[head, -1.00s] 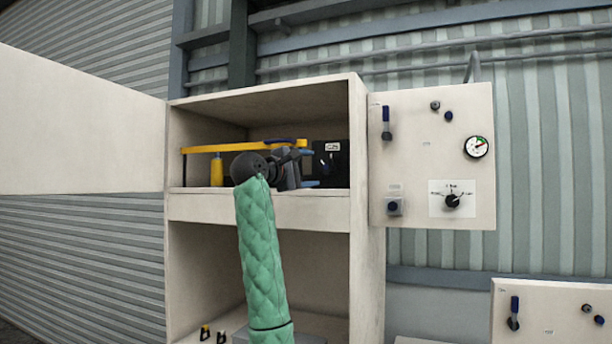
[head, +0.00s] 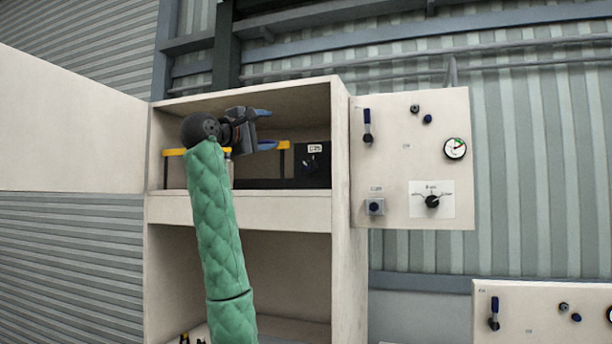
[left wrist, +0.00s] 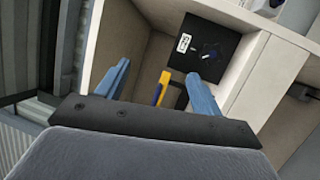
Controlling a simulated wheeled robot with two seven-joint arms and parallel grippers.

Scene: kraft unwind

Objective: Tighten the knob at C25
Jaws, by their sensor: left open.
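A black box (head: 318,172) stands at the right end of the cabinet's upper compartment. It carries a white label that looks like C25 and a dark knob (head: 312,163) with a blue mark. In the left wrist view the box (left wrist: 190,62) and the knob (left wrist: 210,52) show ahead, beyond the finger on the right. My left gripper (head: 265,129) is open and empty, up and to the left of the box, apart from the knob. Its two blue fingers (left wrist: 158,70) are spread wide in the wrist view. My right gripper is not in view.
The cabinet's right side wall (head: 341,160) is close to the box. A panel (head: 455,120) with a gauge, levers and a dial hangs to the right. The cabinet door stands open at left.

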